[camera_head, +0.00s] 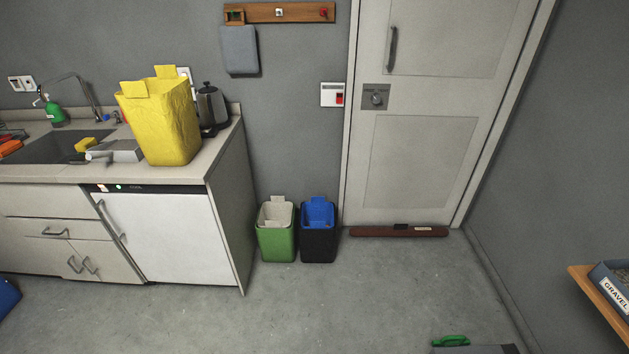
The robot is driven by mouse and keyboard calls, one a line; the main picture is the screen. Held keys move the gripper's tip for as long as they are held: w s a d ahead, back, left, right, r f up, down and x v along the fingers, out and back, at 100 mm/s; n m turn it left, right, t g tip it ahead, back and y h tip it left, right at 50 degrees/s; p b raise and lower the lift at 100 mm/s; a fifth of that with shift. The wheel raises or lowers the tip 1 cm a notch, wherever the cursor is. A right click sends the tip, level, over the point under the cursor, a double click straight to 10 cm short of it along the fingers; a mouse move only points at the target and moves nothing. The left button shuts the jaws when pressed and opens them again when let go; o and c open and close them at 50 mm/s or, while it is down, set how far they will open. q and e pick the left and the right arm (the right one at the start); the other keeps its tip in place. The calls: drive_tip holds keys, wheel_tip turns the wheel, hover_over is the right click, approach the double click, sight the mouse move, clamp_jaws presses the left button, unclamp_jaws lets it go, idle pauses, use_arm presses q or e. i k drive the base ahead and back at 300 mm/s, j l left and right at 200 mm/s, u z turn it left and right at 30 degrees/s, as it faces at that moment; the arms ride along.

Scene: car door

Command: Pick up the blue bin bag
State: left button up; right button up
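The blue bin bag (318,212) lines a black bin (318,246) on the floor against the back wall, left of the door. Its blue rim and a raised tab show above the bin's edge; its lower part is hidden inside. Neither of my grippers is in view.
A green bin (277,243) with a whitish liner (276,213) stands beside the black bin. A yellow bag (165,122) stands on the counter (72,171) at left. A green-handled object (452,341) lies at the bottom edge. The floor (370,295) before the bins is clear.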

sight(316, 214)
drive_tip(key=i+u, duration=0.15)
drive_tip(key=i, duration=0.4)
drive_tip(key=i+l+u, duration=0.15)
drive_tip(key=i, duration=0.4)
drive_tip(key=i+l+u, duration=0.1)
drive_tip(key=i, duration=0.4)
drive_tip(key=i+l+u, duration=0.15)
drive_tip(key=i+l, duration=0.15)
drive_tip(key=i, duration=0.25)
